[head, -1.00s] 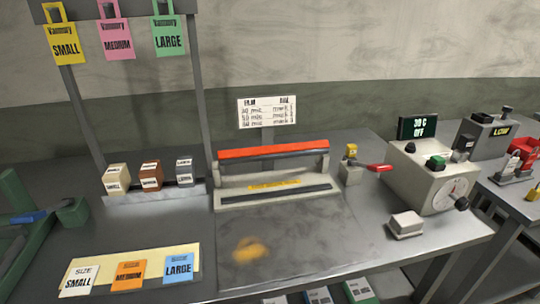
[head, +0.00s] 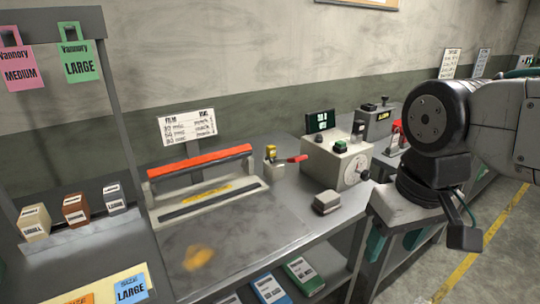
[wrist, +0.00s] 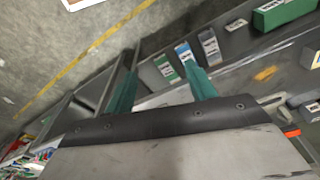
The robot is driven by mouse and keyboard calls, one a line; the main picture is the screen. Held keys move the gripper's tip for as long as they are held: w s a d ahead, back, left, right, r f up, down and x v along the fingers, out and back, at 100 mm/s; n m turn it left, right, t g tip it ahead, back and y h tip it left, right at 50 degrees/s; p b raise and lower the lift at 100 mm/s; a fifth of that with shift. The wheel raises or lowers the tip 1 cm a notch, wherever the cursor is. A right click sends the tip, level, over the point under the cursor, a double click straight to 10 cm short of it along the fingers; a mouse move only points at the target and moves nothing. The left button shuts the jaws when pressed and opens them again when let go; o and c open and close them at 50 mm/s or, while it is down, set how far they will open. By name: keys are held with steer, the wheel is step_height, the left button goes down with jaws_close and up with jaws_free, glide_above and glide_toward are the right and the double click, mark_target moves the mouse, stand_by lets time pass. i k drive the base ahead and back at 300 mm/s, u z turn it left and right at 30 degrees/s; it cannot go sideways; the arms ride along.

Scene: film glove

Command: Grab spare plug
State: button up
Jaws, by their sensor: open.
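No thing in view is clearly marked as the spare plug, and I cannot tell which one it is. A small grey block with a yellow top (head: 271,153) and a red lever stands on the bench, right of the sealer. My gripper (head: 393,246) is at the right, by the bench's right end, with its two green fingers apart. In the wrist view my gripper (wrist: 160,78) is open, and nothing shows held between the fingers. Part of the wrist view is covered by the gripper's own body.
The sealer with a red bar (head: 200,160) and a grey control box with a dial (head: 338,160) stand on the bench. A small pale block (head: 327,201) lies near the front edge. Several boxes (head: 268,288) sit on the shelf below. The floor at right is clear.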

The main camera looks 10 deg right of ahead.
mark_target(271, 150)
steer(key=z, duration=0.95)
steer(key=k, duration=1.2)
steer(key=z, duration=1.35)
steer(key=i, duration=2.55)
steer(key=u, duration=0.55)
steer(key=i, duration=1.15)
steer(key=u, duration=1.65)
steer(key=i, duration=1)
steer(key=u, duration=1.1)
steer(key=k, duration=0.15)
steer(key=z, duration=0.2)
